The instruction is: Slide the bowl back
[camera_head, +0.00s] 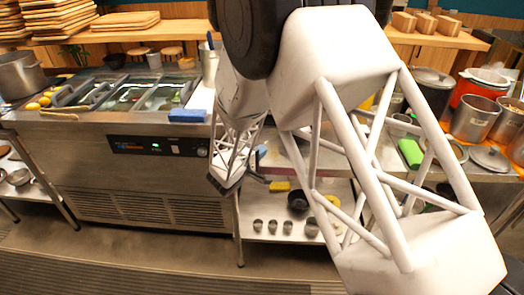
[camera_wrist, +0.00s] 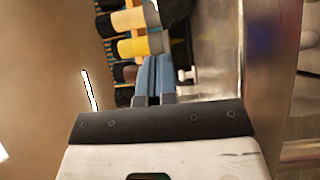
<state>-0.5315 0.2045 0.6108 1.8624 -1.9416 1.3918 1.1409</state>
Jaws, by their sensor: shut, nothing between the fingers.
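A small black bowl (camera_head: 298,201) sits on the lower shelf right of the counter unit in the head view. A metal bowl (camera_head: 18,177) stands on the lower shelf at the far left. I cannot tell which bowl is meant, and neither is clearly seen in the wrist view. My gripper (camera_wrist: 153,73) shows as two bluish fingers close together, shut and empty. In the head view my wrist hangs in front of the counter's right end, left of the black bowl and apart from it.
Several small metal cups (camera_head: 272,226) stand in front of the black bowl, with a yellow block (camera_head: 280,186) beside it. A blue block (camera_head: 187,115) lies on the counter edge. Pots (camera_head: 474,118) crowd the right counter. The floor (camera_head: 150,245) in front is clear.

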